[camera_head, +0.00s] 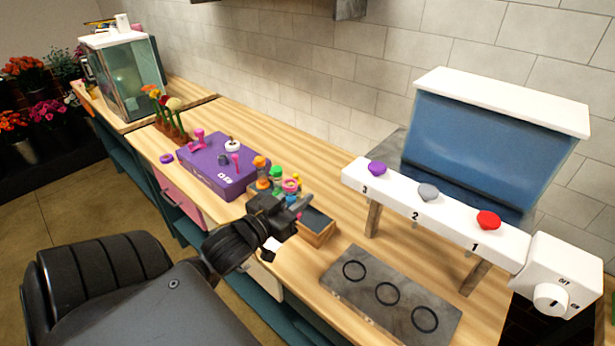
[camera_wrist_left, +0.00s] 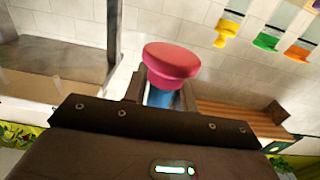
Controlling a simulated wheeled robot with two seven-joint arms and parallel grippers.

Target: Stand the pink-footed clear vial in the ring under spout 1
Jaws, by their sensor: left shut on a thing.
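My left gripper (camera_head: 294,203) is above the counter, beside a small wooden box. It is shut on the pink-footed vial (camera_head: 290,186). In the left wrist view the vial's wide pink foot (camera_wrist_left: 171,60) stands out between the fingers, with a bluish part below it; the rest is hidden by the gripper. Spout 1 is under the red knob (camera_head: 488,220) at the right end of the white dispenser bar. The ring under spout 1 (camera_head: 425,319) is the rightmost of three black rings on a grey plate (camera_head: 362,314); it looks empty. My right gripper is not in view.
Orange (camera_head: 260,162) and green (camera_head: 276,174) pieces stand close behind the left gripper. The wooden box (camera_head: 320,236) lies between gripper and plate. A purple box (camera_head: 212,172) is to the left. The dispenser's legs (camera_head: 474,278) stand behind the rings.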

